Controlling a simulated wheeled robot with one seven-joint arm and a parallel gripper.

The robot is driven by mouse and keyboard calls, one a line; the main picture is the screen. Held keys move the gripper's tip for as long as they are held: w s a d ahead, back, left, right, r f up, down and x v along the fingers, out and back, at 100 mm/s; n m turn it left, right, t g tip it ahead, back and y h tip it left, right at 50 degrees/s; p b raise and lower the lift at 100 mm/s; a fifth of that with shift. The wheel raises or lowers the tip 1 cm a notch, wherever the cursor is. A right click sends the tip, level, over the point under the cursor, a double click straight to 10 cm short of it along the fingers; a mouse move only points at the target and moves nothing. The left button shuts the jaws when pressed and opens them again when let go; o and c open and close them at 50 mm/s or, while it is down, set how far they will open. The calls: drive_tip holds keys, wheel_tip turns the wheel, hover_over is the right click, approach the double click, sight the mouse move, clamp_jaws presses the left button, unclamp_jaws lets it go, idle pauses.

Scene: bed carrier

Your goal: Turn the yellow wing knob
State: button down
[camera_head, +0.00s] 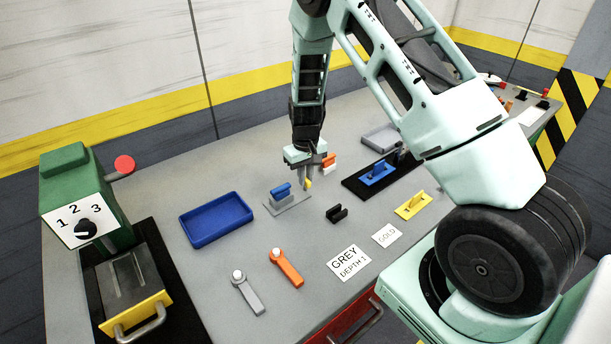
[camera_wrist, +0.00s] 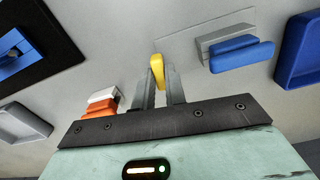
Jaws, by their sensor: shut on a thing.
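My gripper (camera_head: 306,181) points down over the middle of the table. Its two fingers are shut on a small yellow piece, seen between the fingertips in the wrist view (camera_wrist: 157,65). The fingers hide much of this piece, and I cannot tell whether it is fixed below. It is beside a grey plate (camera_head: 293,205) that carries a blue wing-shaped piece (camera_head: 281,189). A separate yellow plate with a raised yellow wing (camera_head: 413,204) stands farther right, apart from my gripper.
A blue tray (camera_head: 215,219) lies to the left. An orange-and-white block (camera_head: 329,162) stands close to my gripper. A black plate with a blue knob (camera_head: 377,174) is to the right. A black clip (camera_head: 337,213), orange lever (camera_head: 287,268) and grey lever (camera_head: 247,292) lie nearer.

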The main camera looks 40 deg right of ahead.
drive_tip(key=m, duration=0.8)
drive_tip(key=shift+m, duration=0.4)
drive_tip(key=m, duration=0.4)
drive_tip(key=shift+p, duration=0.35)
drive_tip(key=shift+m+p, duration=0.35)
drive_tip(key=shift+m, duration=1.45)
drive_tip(key=c, duration=1.4)
unclamp_jaws()
drive_tip(key=shift+c, duration=0.2)
